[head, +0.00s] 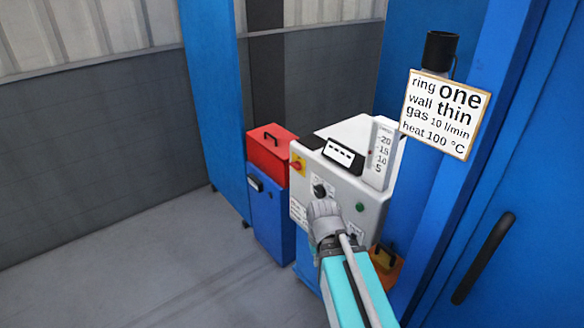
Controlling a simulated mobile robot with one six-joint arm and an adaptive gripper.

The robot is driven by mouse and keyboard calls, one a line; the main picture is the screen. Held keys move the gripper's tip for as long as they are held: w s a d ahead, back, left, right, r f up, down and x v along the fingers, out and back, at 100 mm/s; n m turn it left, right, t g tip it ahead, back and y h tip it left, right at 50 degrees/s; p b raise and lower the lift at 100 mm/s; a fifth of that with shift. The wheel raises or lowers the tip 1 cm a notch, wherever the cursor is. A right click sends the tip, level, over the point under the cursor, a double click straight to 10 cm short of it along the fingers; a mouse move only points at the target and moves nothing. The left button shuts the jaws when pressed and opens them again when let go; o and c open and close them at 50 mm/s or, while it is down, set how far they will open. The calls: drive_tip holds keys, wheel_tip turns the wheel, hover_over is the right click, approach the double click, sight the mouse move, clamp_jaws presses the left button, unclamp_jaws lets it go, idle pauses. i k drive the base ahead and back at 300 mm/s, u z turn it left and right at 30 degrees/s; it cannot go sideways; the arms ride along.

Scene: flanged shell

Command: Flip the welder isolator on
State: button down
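The welder (345,180) is a white box with a sloped front panel, right of the middle in the head view. A red rotary switch on a yellow plate, which looks like the isolator (297,164), sits at the panel's upper left edge. Its handle's exact angle is too small to read. My teal arm comes up from the bottom, and its grey end (325,214) is in front of the lower panel, below and right of the isolator and apart from it in the picture. My gripper's fingers cannot be made out. A black knob (319,191) shows just above my arm's end.
The panel has a display (343,155), a flow scale (381,157) and a green button (360,207). A red toolbox (268,150) on a blue cabinet (268,215) stands close at left. A sign (445,114) hangs at right. The floor at left is clear.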

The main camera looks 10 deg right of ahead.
sight(297, 165)
drive_tip(key=z, duration=0.05)
drive_tip(key=k, duration=1.3)
drive_tip(key=u, duration=0.4)
drive_tip(key=i, duration=1.85)
drive_tip(key=z, duration=0.6)
